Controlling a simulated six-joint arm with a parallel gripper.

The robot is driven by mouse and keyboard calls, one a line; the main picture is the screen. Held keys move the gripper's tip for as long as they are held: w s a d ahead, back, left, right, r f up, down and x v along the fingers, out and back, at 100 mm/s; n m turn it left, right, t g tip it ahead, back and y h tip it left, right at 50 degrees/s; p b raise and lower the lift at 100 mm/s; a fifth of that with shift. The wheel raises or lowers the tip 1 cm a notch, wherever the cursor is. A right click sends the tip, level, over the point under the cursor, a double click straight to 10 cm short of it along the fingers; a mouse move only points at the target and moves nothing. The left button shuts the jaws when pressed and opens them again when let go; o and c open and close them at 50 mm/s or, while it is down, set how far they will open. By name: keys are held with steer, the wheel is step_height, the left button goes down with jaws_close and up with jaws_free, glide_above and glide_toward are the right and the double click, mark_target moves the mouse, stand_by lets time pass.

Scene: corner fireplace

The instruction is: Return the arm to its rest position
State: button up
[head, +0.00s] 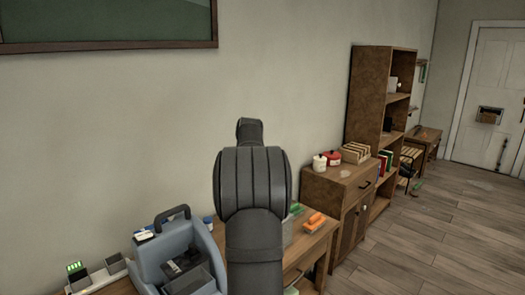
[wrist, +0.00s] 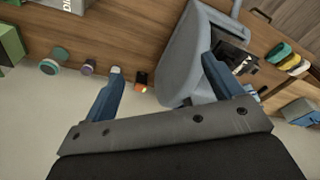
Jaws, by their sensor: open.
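In the wrist view my gripper (wrist: 160,88) is open, with its two blue fingers spread apart and nothing between them that it touches. A small orange and black item (wrist: 141,82) shows beyond the gap, and a grey-blue machine (wrist: 185,58) stands beyond the fingers. In the head view my dark arm rises in the middle of the picture, and its links hide part of the table behind. My gripper's fingers cannot be seen in the head view.
The grey-blue machine with a dark handle (head: 172,250) stands on the wooden table left of my arm. Orange items (head: 314,221) lie to its right. A cabinet (head: 335,185) and a tall shelf (head: 366,100) stand along the wall.

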steer(key=w+d+f+m, duration=0.2)
steer(key=d+f+m, duration=0.3)
steer(key=d+f, duration=0.2)
steer(key=shift+w+f+t, duration=0.3)
steer(key=shift+f+t, duration=0.1)
steer(key=shift+f, duration=0.05)
